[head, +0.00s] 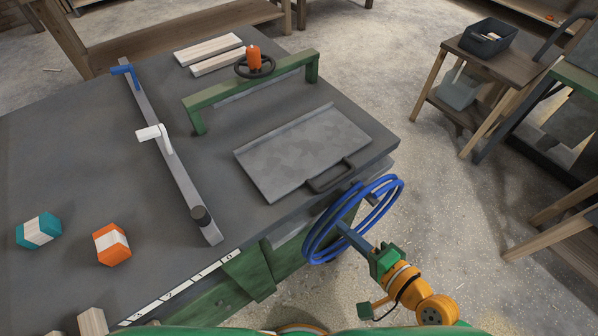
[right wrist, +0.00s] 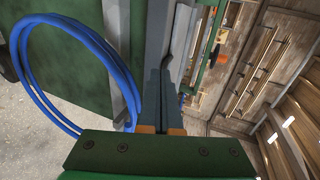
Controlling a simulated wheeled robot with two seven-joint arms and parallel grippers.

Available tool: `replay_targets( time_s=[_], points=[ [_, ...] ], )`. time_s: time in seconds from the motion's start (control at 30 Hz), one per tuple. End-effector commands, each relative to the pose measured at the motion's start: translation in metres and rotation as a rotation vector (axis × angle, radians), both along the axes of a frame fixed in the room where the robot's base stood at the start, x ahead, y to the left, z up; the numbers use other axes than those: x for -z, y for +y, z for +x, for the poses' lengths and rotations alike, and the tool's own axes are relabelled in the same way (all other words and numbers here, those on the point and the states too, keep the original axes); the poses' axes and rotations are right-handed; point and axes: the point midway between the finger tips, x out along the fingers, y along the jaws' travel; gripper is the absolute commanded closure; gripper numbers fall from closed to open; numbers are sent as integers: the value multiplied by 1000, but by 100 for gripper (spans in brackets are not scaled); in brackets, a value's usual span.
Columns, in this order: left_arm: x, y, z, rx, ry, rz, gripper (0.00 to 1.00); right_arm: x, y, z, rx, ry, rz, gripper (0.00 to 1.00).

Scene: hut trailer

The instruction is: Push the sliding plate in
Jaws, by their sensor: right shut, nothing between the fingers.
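The sliding plate (head: 300,142) is a flat grey, blotchy sheet on the dark bench top, in the head view. Its dark handle (head: 331,177) sits along its near edge, towards the front right edge of the bench. A green arch (head: 250,84) stands over the bench behind the plate. My right gripper (head: 342,226) is shut and empty, just off the bench's front edge, nearer me than the handle and apart from it. Its fingers also show in the right wrist view (right wrist: 166,108), pointing along the bench edge. My left gripper is not in view.
Blue hose coils (head: 385,212) hang at the bench edge around the right gripper; contact is unclear. A grey rail (head: 168,165) with clamps, an orange-white block (head: 111,244) and a teal-white block (head: 38,230) are left. A small wooden table (head: 512,68) stands right, across open floor.

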Motion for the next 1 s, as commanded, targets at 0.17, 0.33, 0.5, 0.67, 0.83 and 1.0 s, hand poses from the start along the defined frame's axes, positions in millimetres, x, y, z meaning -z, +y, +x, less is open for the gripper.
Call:
replay_targets(
  time_s=[0.17,0.33,0.5,0.67,0.83,1.0],
  points=[
    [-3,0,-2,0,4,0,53,-10,13,10,-1,-3,53,100],
    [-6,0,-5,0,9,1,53,1,34,38,-3,-4,52,100],
    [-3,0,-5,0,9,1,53,15,55,67,-3,-4,49,100],
    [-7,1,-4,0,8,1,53,17,72,91,-5,-3,48,100],
    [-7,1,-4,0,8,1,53,19,83,105,-6,-2,46,100],
    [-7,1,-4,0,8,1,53,19,86,109,-6,-2,45,100]
  ],
)
